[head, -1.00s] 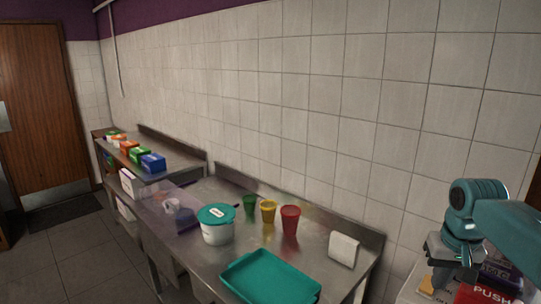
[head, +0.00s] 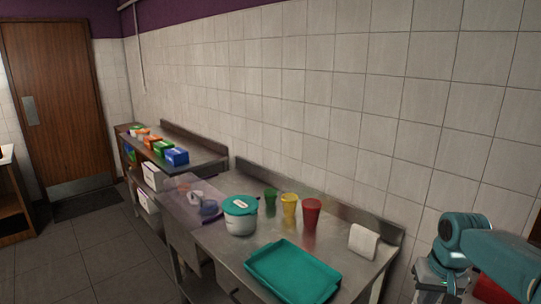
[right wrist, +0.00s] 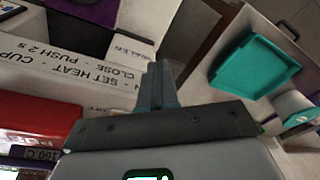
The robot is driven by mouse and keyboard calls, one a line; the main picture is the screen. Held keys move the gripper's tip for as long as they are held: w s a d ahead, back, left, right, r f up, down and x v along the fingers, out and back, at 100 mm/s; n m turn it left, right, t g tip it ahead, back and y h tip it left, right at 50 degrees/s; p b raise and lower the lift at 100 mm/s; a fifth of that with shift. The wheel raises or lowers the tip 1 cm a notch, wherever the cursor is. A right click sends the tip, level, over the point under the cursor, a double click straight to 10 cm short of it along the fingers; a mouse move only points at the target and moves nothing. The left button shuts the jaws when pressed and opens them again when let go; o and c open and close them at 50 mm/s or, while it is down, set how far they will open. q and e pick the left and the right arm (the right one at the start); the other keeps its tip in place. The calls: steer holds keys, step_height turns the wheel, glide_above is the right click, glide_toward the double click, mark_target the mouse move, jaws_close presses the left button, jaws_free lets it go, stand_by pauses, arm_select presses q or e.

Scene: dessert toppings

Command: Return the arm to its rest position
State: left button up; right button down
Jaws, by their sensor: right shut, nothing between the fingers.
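My right arm comes in at the right edge of the head view, with its teal wrist in the bottom right corner. My right gripper (head: 439,281) hangs below that wrist at the bottom of the picture, right of the steel table. In the right wrist view, the gripper's fingers (right wrist: 158,82) are together with nothing between them. My left arm and gripper are in neither view.
The steel table (head: 222,262) holds a teal tray (head: 293,272), a white tub with a teal lid (head: 240,216), green, yellow and red cups (head: 311,216), and a white block (head: 363,242). White printed surfaces (right wrist: 70,60) and a red box (right wrist: 38,128) lie near the right gripper.

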steer(key=s+a+f+n+y+b, duration=0.1)
steer(key=s+a+f, duration=0.1)
steer(key=a+f, duration=0.5)
steer(key=s+a+f+y, duration=0.1)
steer(key=a+f, duration=0.3)
steer(key=f, duration=0.6)
steer(key=s+a+f+n+y+b, duration=0.1)
steer(key=s+a+f, duration=0.1)
steer(key=a+f, duration=0.5)
steer(key=s+a+f, duration=0.2)
steer(key=s+f, duration=0.2)
steer(key=s, duration=0.2)
steer(key=s+a+f+b, duration=0.1)
steer(key=s+a+f, duration=0.2)
steer(key=s, duration=0.3)
steer(key=s+a+f+g, duration=0.1)
steer(key=s+a+f, duration=0.2)
steer(key=s+f, duration=0.2)
steer(key=shift+s+f+m+y, duration=0.15)
steer(key=shift+s+m+y, duration=0.25)
steer(key=shift+s, duration=0.35)
steer(key=shift+a, duration=0.1)
steer(key=shift+w, duration=0.1)
